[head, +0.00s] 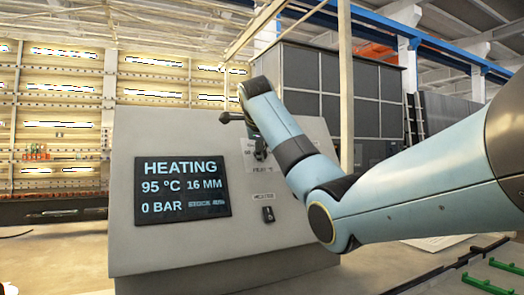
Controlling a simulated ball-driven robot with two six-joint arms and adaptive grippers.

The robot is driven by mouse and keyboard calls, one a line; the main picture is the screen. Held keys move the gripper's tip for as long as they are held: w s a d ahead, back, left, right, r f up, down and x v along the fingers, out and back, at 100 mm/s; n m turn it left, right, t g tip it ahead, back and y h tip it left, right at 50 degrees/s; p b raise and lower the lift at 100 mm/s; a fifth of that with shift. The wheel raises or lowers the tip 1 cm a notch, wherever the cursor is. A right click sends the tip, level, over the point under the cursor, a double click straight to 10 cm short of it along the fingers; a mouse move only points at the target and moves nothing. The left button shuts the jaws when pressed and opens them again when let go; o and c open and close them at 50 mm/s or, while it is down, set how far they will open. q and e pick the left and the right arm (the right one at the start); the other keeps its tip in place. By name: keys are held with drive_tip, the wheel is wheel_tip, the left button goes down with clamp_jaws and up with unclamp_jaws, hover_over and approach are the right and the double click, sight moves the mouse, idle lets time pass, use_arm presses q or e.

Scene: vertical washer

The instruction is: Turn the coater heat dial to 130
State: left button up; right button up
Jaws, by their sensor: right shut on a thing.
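The grey control panel (200,255) stands in front of me. Its dark screen (182,190) reads HEATING, 95 °C, 16 MM and 0 BAR. The dial (260,155) is on the panel's upper right, largely hidden by my right gripper and arm. My right gripper (256,139) reaches in from the right, points down at the dial and is shut on it. Its fingers are small and partly covered by my wrist. The dial's scale and pointer cannot be read. My left gripper is not in view.
A small black switch (268,214) under a label sits on the panel below the dial. A large dark grey cabinet (335,85) stands behind the panel. Green brackets (485,284) lie on the floor at lower right. Lit shelving (60,110) fills the back left.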

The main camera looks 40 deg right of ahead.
drive_tip(key=shift+f+m, duration=0.1)
drive_tip(key=shift+m, duration=0.4)
drive_tip(key=o, duration=1.2)
drive_tip(key=shift+c, duration=0.2)
drive_tip(key=v, duration=1.2)
drive_tip(key=shift+d+r, duration=0.2)
drive_tip(key=shift+r, duration=0.1)
drive_tip(key=shift+w, duration=0.1)
